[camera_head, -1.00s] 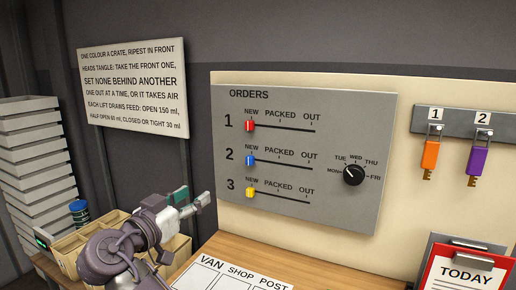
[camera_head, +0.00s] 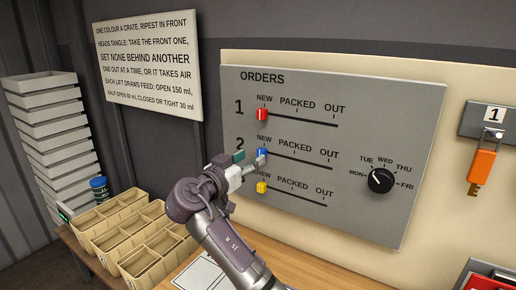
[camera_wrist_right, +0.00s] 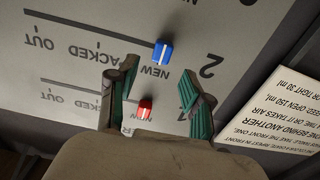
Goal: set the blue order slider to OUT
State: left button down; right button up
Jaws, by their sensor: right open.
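The blue order slider (camera_head: 262,153) is at NEW, the left end of its track in row 2 of the grey ORDERS board (camera_head: 420,100). It also shows in the right wrist view (camera_wrist_right: 163,52), just beyond the fingertips. My right gripper (camera_head: 250,163) is in front of the board by the blue slider, its fingers pointing at it. In the right wrist view the gripper (camera_wrist_right: 158,92) is open and empty. I cannot tell whether a finger touches the slider. My left gripper is not in view.
The red slider (camera_head: 262,115) above and yellow slider (camera_head: 262,187) below are both at NEW. A black day dial (camera_head: 380,180) is on the board's right. Crates (camera_head: 130,225) and a blue-lidded jar (camera_head: 99,188) stand at left.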

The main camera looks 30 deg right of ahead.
aim_at(260, 151)
jog(key=shift+p+x, duration=0.45)
jog(key=shift+x, duration=1.85)
jog(key=shift+a, duration=0.1)
grip_shut()
